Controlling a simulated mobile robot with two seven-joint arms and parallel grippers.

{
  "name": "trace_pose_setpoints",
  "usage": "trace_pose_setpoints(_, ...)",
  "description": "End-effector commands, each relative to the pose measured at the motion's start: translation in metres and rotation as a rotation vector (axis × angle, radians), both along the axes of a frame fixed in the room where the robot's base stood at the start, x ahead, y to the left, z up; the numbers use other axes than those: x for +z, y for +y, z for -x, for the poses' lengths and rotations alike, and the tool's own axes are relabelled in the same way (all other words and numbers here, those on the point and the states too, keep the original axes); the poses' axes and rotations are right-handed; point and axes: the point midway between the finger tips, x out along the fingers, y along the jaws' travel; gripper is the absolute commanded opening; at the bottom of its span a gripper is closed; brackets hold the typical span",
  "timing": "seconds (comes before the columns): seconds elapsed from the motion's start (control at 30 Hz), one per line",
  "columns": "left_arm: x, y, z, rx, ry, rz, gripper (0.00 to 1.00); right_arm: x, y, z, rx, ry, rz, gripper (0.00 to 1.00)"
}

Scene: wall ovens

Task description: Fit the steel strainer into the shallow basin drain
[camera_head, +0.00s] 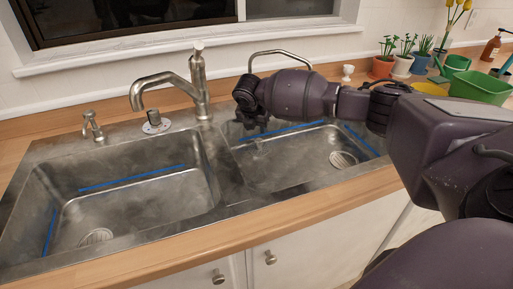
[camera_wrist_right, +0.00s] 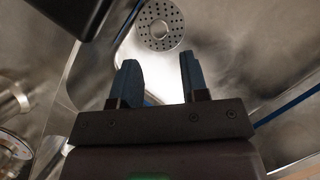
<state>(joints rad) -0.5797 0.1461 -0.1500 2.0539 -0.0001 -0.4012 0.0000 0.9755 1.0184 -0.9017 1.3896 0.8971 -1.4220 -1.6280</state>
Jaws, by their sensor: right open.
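The steel strainer (camera_head: 156,124) looks like the small round piece with a raised knob on the sink's back ledge, beside the faucet. The right basin (camera_head: 295,172) looks the shallower one; its round drain (camera_head: 343,159) is near its right end. A perforated metal disc (camera_wrist_right: 160,25), apparently that drain, shows beyond the fingers in the right wrist view. My right gripper (camera_head: 255,127) hangs over the back left of the right basin, to the right of the strainer. In the right wrist view its fingers (camera_wrist_right: 160,78) are apart with nothing between them. My left gripper is not in view.
The tall faucet (camera_head: 198,85) and a soap dispenser (camera_head: 92,127) stand along the back ledge. The left basin (camera_head: 130,205) is empty, with its own drain (camera_head: 96,237). Potted plants (camera_head: 403,60) and a green tub (camera_head: 478,87) stand at the back right.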

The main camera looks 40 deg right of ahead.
Motion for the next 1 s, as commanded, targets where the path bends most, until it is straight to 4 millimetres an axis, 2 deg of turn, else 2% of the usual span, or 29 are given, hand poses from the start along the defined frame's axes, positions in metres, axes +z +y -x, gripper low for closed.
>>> trace_pose_setpoints(0.03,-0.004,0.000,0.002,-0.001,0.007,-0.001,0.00,-0.012,-0.002,-0.001,-0.001,0.007,0.001,0.41)
trace_pose_setpoints(0.2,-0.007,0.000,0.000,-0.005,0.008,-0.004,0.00,-0.035,-0.010,-0.006,0.000,0.006,0.001,0.41)
trace_pose_setpoints(0.47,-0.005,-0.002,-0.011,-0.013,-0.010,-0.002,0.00,-0.048,-0.014,-0.010,0.000,0.003,0.001,0.41)
trace_pose_setpoints(0.73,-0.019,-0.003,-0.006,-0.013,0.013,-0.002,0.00,-0.085,-0.023,-0.017,0.000,0.007,0.000,0.41)
trace_pose_setpoints(1.0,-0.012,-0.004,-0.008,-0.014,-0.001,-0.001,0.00,-0.087,-0.026,-0.020,0.001,0.000,0.000,0.41)
